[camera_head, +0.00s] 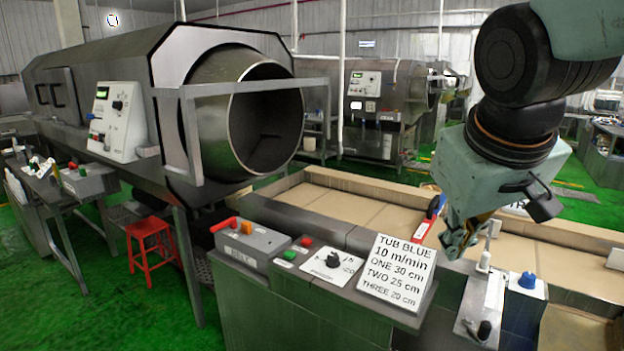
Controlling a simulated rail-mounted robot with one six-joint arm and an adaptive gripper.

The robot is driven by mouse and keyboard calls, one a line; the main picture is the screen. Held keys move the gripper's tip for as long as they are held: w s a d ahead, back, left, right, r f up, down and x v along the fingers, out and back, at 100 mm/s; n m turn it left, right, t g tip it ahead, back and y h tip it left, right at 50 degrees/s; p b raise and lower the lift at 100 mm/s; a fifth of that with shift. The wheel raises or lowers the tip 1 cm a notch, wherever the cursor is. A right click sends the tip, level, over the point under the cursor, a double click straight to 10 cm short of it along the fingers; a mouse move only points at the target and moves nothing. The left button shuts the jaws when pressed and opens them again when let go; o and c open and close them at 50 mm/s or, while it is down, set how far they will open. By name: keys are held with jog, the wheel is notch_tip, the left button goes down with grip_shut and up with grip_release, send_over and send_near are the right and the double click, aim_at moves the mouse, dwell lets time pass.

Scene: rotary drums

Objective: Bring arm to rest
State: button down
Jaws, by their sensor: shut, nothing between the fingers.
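My arm (520,110) comes down from the top right of the head view. My gripper (458,240) points downward near the panel at the right, with its fingers together and nothing seen between them. It is beside a red-and-blue handled item (430,216) and just above and left of a small white fitting (484,262). From this angle I cannot tell whether the fingertips touch anything.
A sign (397,272), a control plate with a black knob (332,262) and a grey box with a red lever (250,243) line the front ledge. A blue knob (527,280) stands at right. A large drum (248,115) is at left, with a red stool (150,245) below.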

jog(key=s+a+f+m+b, duration=0.1)
jog(key=s+f, duration=0.1)
jog(key=s, duration=0.8)
jog(key=s+a+f+m+g+y+b, duration=0.1)
jog(key=s+f, duration=0.2)
jog(key=s, duration=0.8)
jog(key=shift+a+f+g, duration=0.2)
jog(key=shift+a+g, duration=0.1)
jog(key=shift+a, duration=0.05)
jog(key=shift+s, duration=0.1)
jog(key=shift+d, duration=0.1)
